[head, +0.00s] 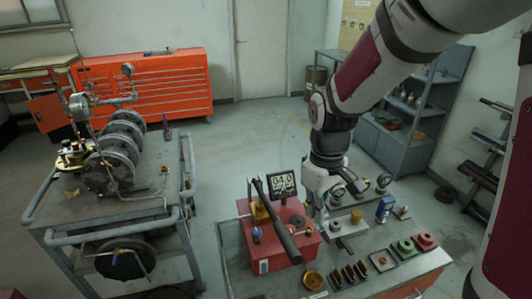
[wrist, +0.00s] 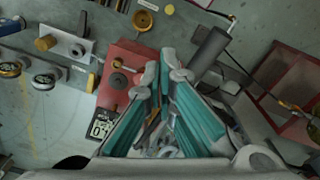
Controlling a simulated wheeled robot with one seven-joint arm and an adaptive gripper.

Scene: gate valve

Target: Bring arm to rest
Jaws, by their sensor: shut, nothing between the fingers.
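My arm comes in from the upper right in the head view and bends down over the workbench (head: 352,262). My gripper (head: 316,224) points down beside the red box (head: 285,248), at its right. In the wrist view my gripper (wrist: 160,68) has its teal-lined fingers brought together at the tips, with nothing between them. The red box also shows in the wrist view (wrist: 128,58), just past the fingertips. I cannot tell how far my fingertips are from the box.
Gauges (head: 383,181), fittings and green and red blocks (head: 404,248) crowd the bench right of my gripper. A cart (head: 62,213) with a flanged valve assembly (head: 118,160) stands left. An orange tool cabinet (head: 150,85) and grey shelf (head: 400,135) stand behind. The floor between is clear.

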